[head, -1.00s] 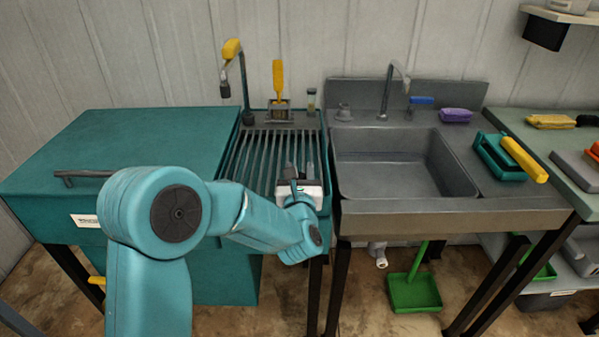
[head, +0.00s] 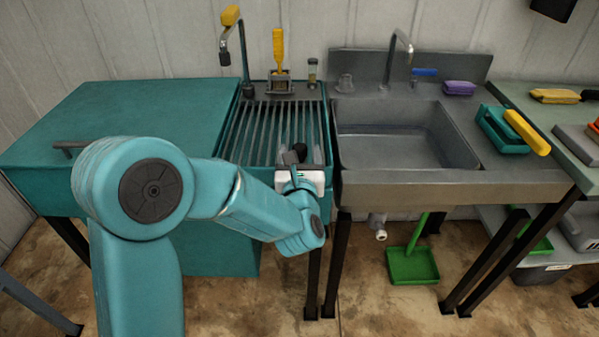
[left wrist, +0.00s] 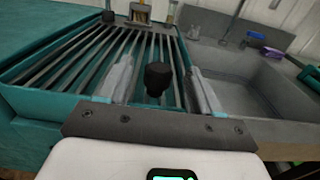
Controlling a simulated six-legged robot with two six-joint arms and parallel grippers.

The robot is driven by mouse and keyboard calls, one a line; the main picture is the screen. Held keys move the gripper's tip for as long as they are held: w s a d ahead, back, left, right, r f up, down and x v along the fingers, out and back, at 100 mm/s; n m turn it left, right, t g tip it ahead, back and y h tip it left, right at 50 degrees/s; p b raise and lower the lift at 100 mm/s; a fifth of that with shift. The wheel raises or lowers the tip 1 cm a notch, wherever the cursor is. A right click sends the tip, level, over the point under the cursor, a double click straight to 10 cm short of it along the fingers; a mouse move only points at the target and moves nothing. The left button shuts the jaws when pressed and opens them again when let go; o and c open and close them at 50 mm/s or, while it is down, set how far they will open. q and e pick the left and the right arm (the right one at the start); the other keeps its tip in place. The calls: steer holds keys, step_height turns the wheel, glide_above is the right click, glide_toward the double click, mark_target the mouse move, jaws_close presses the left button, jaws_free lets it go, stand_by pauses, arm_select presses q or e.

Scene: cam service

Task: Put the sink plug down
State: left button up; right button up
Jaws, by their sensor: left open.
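A black knob-shaped piece (left wrist: 157,78), which looks like the sink plug, stands at the front of the slatted drainer. It also shows in the head view (head: 300,151). My left gripper (left wrist: 162,87) is open around it, one grey finger on each side, with a visible gap to both. The gripper (head: 298,160) is over the drainer's front right edge in the head view. The foot of the plug is partly hidden, so its exact contact with the slats is unclear. My right gripper is in no view.
The slatted drainer (head: 262,128) is left of the grey sink basin (head: 390,150), which is empty. A tap (head: 388,65) and a grey cup-like piece (head: 345,83) are on the sink's back ledge. A purple sponge (head: 459,88) and teal tray (head: 492,124) are to the right.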

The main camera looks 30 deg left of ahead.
arm_select(q)
steer(key=b+v, duration=0.1)
steer(key=v, duration=0.6)
steer(key=d+f+m+g+h, duration=0.2)
steer(key=d+f+m+h, duration=0.2)
steer(key=f+m, duration=0.65)
steer(key=d+f+m+g+h, duration=0.35)
steer(key=f+m, duration=0.55)
steer(key=f, duration=0.3)
steer(key=s+d+f+m+g+h, duration=0.2)
steer(key=s+d+f+m+g, duration=0.1)
steer(key=s+f+m, duration=0.5)
steer(key=s+d+f+m+g+h, duration=0.3)
steer(key=s+f+m+g, duration=0.3)
steer(key=s+m, duration=0.6)
step_height(320, 180, down, 3)
steer(key=shift+s+d+r+m+h, duration=0.2)
steer(key=shift+d+m+h, duration=0.15)
steer(key=shift+d, duration=0.35)
steer(key=shift+g, duration=0.25)
step_height(320, 180, up, 8)
steer(key=p, duration=0.8)
